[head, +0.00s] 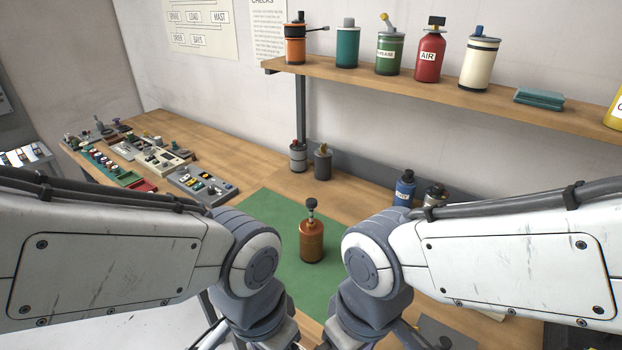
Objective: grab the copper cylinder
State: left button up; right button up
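The copper cylinder (311,241) stands upright on a green mat (262,211) on the wooden workbench, in the middle of the head view. It has a dark, narrow neck and knob on top. My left arm comes in from the left and my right arm from the right, with their grey wrist joints on either side of the cylinder and nearer to the camera. Both arms point down at the bottom of the picture. The fingertips of both grippers are out of the frame, so what they hold does not show.
A shelf (450,88) above the bench carries several canisters. Two small grey canisters (298,156) stand behind the mat. A blue bottle (404,188) and a metallic can (435,195) stand behind my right arm. Switch panels (202,184) lie at the left.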

aim_at(311, 236)
jog(key=u, duration=2.2)
jog(key=i, duration=2.25)
jog(key=z, duration=3)
jog(key=i, duration=0.5)
